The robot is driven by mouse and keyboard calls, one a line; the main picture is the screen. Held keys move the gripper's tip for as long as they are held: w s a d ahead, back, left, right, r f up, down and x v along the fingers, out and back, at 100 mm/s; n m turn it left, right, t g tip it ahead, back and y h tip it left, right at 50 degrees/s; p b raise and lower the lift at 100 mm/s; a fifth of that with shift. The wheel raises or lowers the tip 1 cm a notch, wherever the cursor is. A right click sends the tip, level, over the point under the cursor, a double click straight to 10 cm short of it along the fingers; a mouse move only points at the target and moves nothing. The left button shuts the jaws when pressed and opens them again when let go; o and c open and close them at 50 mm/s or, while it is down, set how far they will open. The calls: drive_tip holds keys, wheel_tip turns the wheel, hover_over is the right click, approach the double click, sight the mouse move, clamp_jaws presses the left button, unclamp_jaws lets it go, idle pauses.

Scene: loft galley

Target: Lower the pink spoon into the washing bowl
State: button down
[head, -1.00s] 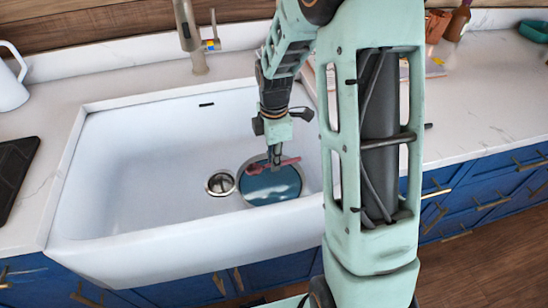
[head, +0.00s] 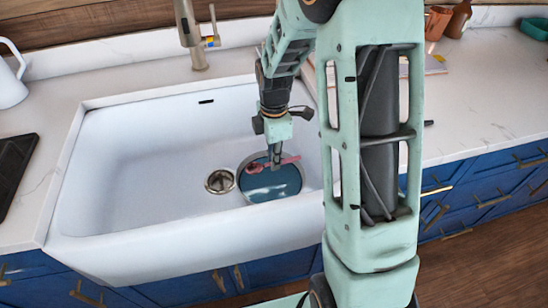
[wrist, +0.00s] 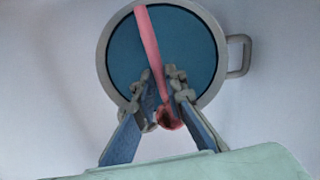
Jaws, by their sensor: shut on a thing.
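The washing bowl (head: 273,192) sits in the right part of the white sink. It is round, with a light rim, and a blue surface fills it; the wrist view shows its rim (wrist: 104,60) and a side handle. The pink spoon (head: 257,167) is in my gripper (head: 274,162), over the far side of the bowl. In the wrist view the spoon (wrist: 150,45) runs from the bowl's far rim to between my fingertips (wrist: 160,95), its rounded end near the fingers. My gripper is shut on the spoon. I cannot tell the exact height above the blue surface.
The white sink (head: 140,170) has free room left of the bowl, with a drain (head: 220,181) beside it. The faucet (head: 187,30) stands behind. A white jug (head: 10,80) and a black board (head: 14,165) are on the left counter.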

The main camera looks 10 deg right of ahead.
drive_tip(key=shift+f+b, duration=2.3)
drive_tip(key=shift+f, duration=1.25)
drive_tip(key=c, duration=1.9)
unclamp_jaws()
